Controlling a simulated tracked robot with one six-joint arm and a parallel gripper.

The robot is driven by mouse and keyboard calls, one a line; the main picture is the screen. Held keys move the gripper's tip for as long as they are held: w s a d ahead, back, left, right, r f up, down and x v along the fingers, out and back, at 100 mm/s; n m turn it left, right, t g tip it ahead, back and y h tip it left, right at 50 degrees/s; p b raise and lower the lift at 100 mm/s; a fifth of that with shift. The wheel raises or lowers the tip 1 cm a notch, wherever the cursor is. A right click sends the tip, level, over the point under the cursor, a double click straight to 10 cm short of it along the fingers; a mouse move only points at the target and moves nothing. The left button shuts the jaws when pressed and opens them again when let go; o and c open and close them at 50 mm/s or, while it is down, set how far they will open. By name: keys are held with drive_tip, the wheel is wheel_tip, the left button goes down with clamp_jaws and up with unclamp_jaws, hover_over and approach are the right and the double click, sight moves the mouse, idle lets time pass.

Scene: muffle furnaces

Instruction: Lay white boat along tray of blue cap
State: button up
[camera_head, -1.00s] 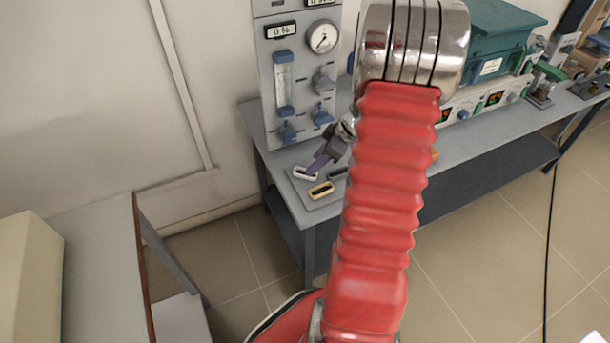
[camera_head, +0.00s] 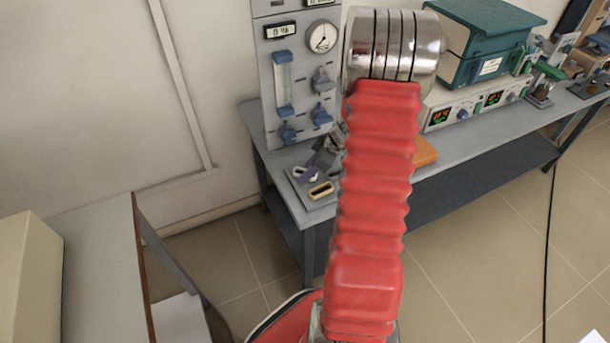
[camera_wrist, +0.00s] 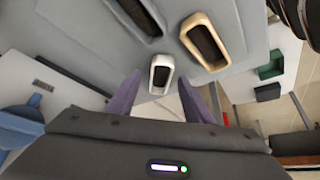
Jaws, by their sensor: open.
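The white boat (camera_wrist: 161,76) is a small hollow oblong on a grey plate (camera_wrist: 230,70). In the wrist view it shows between and just past the two purple fingers of my gripper (camera_wrist: 160,92). My gripper is open and empty, with a finger on either side of the boat; I cannot tell if they touch it. In the head view the gripper (camera_head: 314,172) partly covers the white boat (camera_head: 299,173). A tray with a blue cap cannot be made out for certain.
A gauge panel (camera_head: 300,75) stands behind the plate. A teal furnace (camera_head: 492,45) stands further right on the bench; an orange block (camera_head: 424,152) lies nearer.

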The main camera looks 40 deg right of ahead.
drive_tip(key=shift+c, duration=0.4)
clamp_jaws()
idle(0.5)
wheel_tip(320, 180, up, 10)
idle(0.7)
idle(0.4)
